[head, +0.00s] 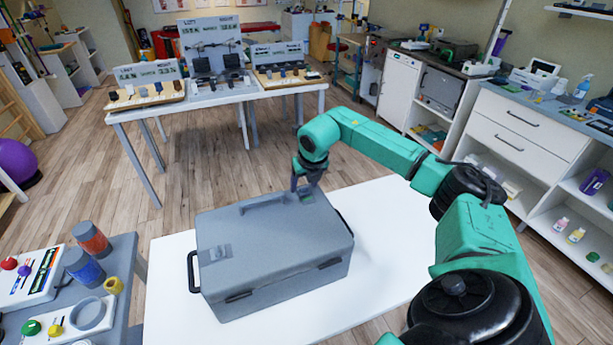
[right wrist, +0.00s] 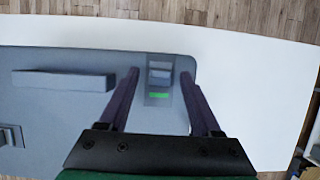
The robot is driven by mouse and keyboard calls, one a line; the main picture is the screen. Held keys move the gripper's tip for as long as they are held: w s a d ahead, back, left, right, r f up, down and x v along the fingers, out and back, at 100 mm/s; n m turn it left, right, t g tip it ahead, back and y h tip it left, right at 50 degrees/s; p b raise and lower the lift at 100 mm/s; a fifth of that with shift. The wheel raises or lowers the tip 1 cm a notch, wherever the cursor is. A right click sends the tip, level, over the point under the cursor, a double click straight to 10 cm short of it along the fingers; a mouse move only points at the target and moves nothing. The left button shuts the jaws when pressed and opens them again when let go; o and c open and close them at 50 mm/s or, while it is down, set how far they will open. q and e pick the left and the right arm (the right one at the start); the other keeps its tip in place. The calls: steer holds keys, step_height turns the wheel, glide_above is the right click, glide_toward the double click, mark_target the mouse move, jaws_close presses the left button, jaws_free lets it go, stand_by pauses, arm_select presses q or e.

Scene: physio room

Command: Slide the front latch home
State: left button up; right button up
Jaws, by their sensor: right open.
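A grey case (head: 275,255) lies closed on a white table (head: 385,235). My right gripper (head: 306,190) is over the lid's far right corner in the head view. In the right wrist view the gripper (right wrist: 160,75) is open, its two dark fingers on either side of a small latch. The latch has a grey-blue slider (right wrist: 160,77) and a green patch (right wrist: 158,95) beside it. Whether the fingers touch it, I cannot tell. Another latch plate (head: 214,253) sits on the lid's left part. My left gripper is not in view.
A raised bar (head: 262,204) runs along the lid, and a black handle (head: 193,272) stands out at the case's left end. A side table (head: 125,262) with coloured items is at left. The white table is bare right of the case.

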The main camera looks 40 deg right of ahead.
steer(key=b+v, duration=0.2)
steer(key=v, duration=1.2)
